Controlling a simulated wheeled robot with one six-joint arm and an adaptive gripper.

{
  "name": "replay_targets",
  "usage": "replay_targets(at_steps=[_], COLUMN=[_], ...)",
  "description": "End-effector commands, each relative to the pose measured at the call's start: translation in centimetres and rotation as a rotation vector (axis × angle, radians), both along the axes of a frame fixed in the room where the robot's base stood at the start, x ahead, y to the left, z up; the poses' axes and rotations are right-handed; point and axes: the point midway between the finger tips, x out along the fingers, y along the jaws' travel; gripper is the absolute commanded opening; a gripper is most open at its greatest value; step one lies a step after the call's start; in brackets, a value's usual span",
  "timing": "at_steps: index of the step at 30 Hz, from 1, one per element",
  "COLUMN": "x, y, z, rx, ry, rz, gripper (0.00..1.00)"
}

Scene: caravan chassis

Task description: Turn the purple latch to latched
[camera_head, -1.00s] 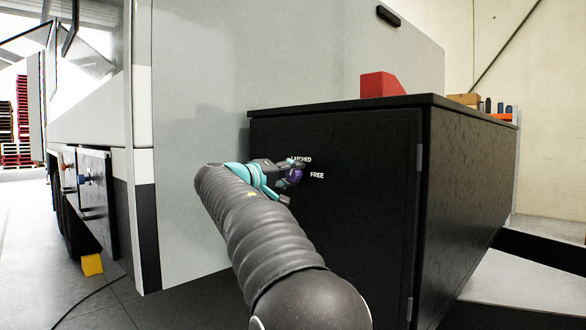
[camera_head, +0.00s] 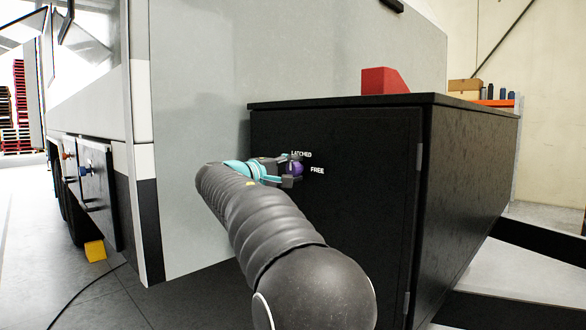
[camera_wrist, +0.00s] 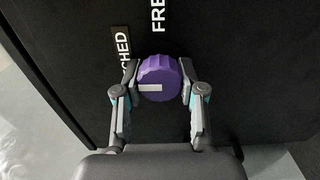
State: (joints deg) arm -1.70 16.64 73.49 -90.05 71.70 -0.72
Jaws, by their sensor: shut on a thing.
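The purple latch (camera_head: 296,169) is a round ridged knob on the front of the black cabinet. In the wrist view the purple latch (camera_wrist: 158,77) faces me, with a white bar mark on its lower left part. My gripper (camera_head: 288,171) is shut on the latch, one finger on each side of it; both fingers of my gripper (camera_wrist: 157,70) also show in the wrist view. The LATCHED label (camera_head: 301,154) is above the knob and the FREE label (camera_head: 317,170) is to its right. In the wrist view the LATCHED label (camera_wrist: 122,48) is partly hidden by a finger.
The black cabinet (camera_head: 370,210) has a flat top bearing a red block (camera_head: 383,81). A grey panel (camera_head: 200,130) rises behind and left of it. A cardboard box (camera_head: 464,89) and several dark bottles stand at the back right. Open floor (camera_head: 90,290) lies left.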

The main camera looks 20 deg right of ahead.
Motion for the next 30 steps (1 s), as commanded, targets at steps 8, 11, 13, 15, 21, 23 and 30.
replay_targets(at_steps=[8,11,13,15,21,23,30], x=[0.0,0.0,0.0,0.0,0.0,-0.1,-1.0], y=[0.0,0.0,0.0,0.0,0.0,0.2,3.1], z=[0.1,0.1,0.0,0.0,0.0,0.0,0.0], rx=[-0.001,-0.001,-0.001,-0.001,0.000,0.000,0.000], ry=[0.001,0.001,0.001,0.001,0.000,0.000,0.000], rz=[0.002,0.002,0.002,0.001,0.000,0.000,0.004], gripper=[0.05,0.52,0.66,0.66,0.66,0.66,0.66])
